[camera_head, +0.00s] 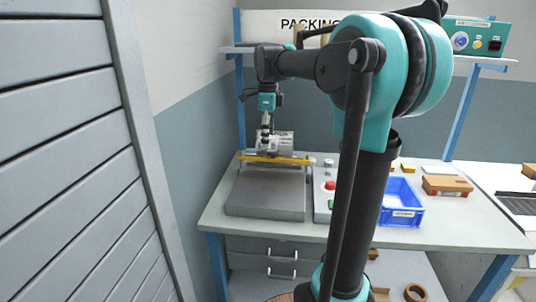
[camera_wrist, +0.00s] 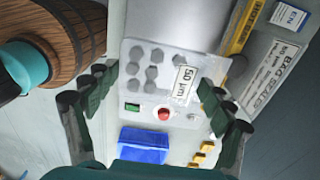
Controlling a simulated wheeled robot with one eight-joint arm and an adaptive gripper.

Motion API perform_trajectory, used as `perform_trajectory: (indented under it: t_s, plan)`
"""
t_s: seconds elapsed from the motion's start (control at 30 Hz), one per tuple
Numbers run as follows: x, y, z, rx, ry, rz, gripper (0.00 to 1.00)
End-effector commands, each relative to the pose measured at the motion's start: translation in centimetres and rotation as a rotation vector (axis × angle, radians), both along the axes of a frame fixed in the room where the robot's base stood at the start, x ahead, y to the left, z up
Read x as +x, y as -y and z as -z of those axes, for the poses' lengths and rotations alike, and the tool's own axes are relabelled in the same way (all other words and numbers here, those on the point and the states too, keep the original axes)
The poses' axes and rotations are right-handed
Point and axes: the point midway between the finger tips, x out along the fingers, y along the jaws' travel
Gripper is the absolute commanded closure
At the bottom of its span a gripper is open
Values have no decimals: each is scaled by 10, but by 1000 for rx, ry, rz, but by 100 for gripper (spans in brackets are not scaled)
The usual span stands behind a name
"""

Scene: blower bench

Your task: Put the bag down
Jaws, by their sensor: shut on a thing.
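The bag (camera_wrist: 150,72) is clear, with several grey round pieces inside and a white "50 µm" label. In the wrist view it hangs between the two dark fingers of my gripper (camera_wrist: 155,98), which is shut on it. In the head view my gripper (camera_head: 267,128) is above the back of the grey bag sealer (camera_head: 265,190) with its yellow bar. The bag is hard to make out there. The sealer also shows at the right of the wrist view (camera_wrist: 282,75). Whether the bag touches anything below cannot be told.
A control box (camera_head: 325,205) with red and green buttons stands right of the sealer, then a blue bin (camera_head: 402,205). Small yellow blocks and a brown carton (camera_head: 447,185) lie on the bench (camera_head: 460,225). A slatted grey panel (camera_head: 65,150) closes off the left. Bare bench lies at the front.

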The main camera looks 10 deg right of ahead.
Motion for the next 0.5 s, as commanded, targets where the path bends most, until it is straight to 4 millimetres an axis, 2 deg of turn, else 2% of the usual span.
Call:
perform_trajectory:
  t_s: [0.07, 0.17, 0.5]
  plan:
    - [0, 0, -4, 0, 0, 0, 54]
    - [0, 0, 3, 0, 0, 0, 54]
    - [0, 0, 83, 0, 0, 0, 54]
